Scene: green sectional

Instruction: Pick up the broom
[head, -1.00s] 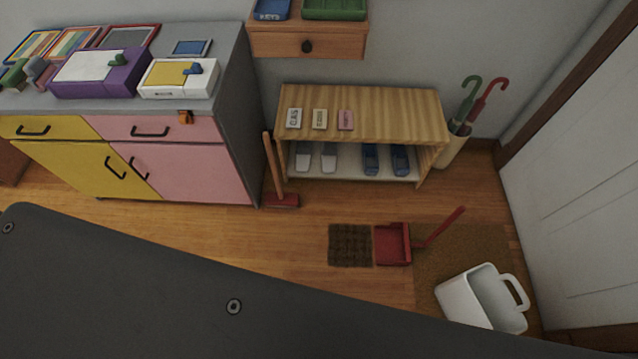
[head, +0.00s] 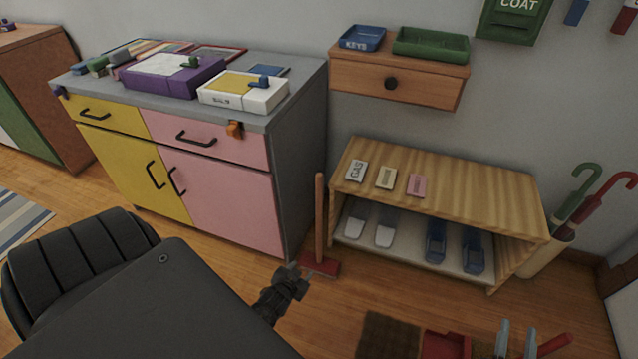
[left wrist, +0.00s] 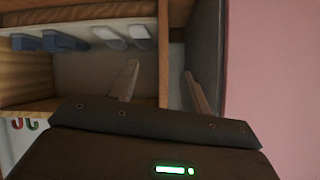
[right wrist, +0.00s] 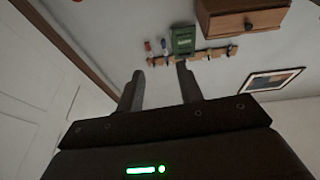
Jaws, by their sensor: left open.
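The broom stands upright in the head view, in the gap between the grey cabinet side and the shoe shelf. Its wooden handle (head: 319,215) rises from a red head (head: 322,267) on the floor. My left gripper (head: 298,272) is low, beside the broom head on its left in that view; I cannot tell whether they touch. In the left wrist view its fingers (left wrist: 160,85) are apart, facing the shelf and cabinet, and I cannot make out the broom there. My right gripper (head: 516,338) is open and empty at the bottom edge; its fingers (right wrist: 160,85) face the wall.
The pink and yellow cabinet (head: 224,195) stands left of the broom. The shoe shelf (head: 450,200) with slippers stands right. A red dustpan (head: 444,345) and brown mat (head: 388,335) lie on the floor in front. An umbrella stand (head: 548,255) is at the right.

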